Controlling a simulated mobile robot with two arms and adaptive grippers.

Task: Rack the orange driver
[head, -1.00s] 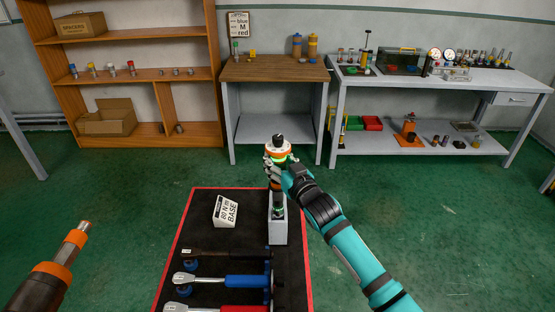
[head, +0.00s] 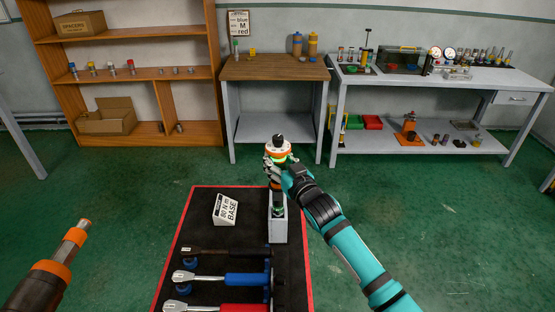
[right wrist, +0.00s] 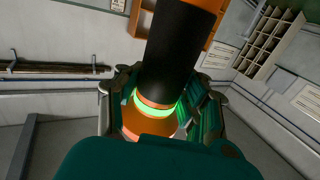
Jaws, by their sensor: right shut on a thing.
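The orange driver (head: 279,149) is upright in my right gripper (head: 277,170), with its orange and pale collar and black top above the fingers. Its lower part reaches down to a grey block-shaped holder (head: 278,232) on the black mat; I cannot tell how deep it sits. In the right wrist view the driver's dark body (right wrist: 178,50) stands between teal fingers (right wrist: 155,100). It has a glowing green ring and an orange section by the fingers. My left gripper is not seen.
The black mat (head: 200,233) has a red border and bears an "80 Nm BASE" sign (head: 226,209) and several wrenches (head: 240,280). Another dark tool with orange bands (head: 52,270) is at lower left. A wooden-topped table (head: 272,69), shelf and workbench stand beyond open green floor.

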